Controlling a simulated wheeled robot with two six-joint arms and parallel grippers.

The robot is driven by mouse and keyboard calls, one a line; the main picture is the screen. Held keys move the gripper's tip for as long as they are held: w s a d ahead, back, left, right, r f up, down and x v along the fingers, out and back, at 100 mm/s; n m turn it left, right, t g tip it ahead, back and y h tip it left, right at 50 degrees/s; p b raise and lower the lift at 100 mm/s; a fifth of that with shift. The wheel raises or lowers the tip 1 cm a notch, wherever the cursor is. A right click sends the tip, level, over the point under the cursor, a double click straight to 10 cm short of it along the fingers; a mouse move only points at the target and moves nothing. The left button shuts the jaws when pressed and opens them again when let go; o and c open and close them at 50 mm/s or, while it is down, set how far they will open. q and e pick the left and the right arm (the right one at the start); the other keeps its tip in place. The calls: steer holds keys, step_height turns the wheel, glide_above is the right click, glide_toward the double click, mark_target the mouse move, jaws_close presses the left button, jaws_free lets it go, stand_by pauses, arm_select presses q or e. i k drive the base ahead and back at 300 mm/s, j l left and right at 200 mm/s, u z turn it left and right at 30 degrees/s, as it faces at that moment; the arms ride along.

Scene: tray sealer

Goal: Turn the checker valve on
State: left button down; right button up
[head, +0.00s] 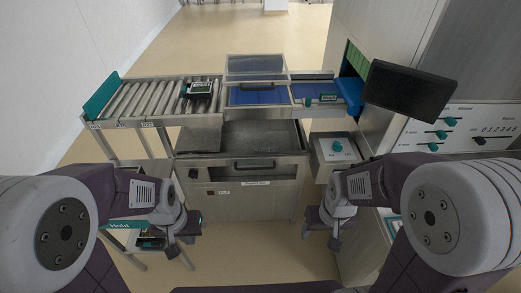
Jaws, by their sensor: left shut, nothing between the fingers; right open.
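Several teal handles are in the head view, and I cannot read which one is the checker valve. One teal knob (337,146) sits on top of a grey box (331,157) right of the steel cabinet. More teal handles (441,134) stick out of a white panel (465,122) at the right. My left gripper (182,243) is shut and empty, low in front of the cabinet's left side. My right gripper (322,238) is open and empty, below and in front of the grey box. Neither gripper touches a handle.
A roller conveyor (145,101) with a small dark tray (200,88) on it runs into a sealer with a blue belt (258,96). A black monitor (409,93) juts out before the white panel. A lower shelf marked Hold (120,225) is beside my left arm.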

mark_target(338, 147)
steer(key=i+j+z, duration=0.2)
steer(key=i+z, duration=0.25)
steer(key=i+j+z, duration=0.45)
steer(key=k+l, duration=0.05)
steer(key=l, duration=0.05)
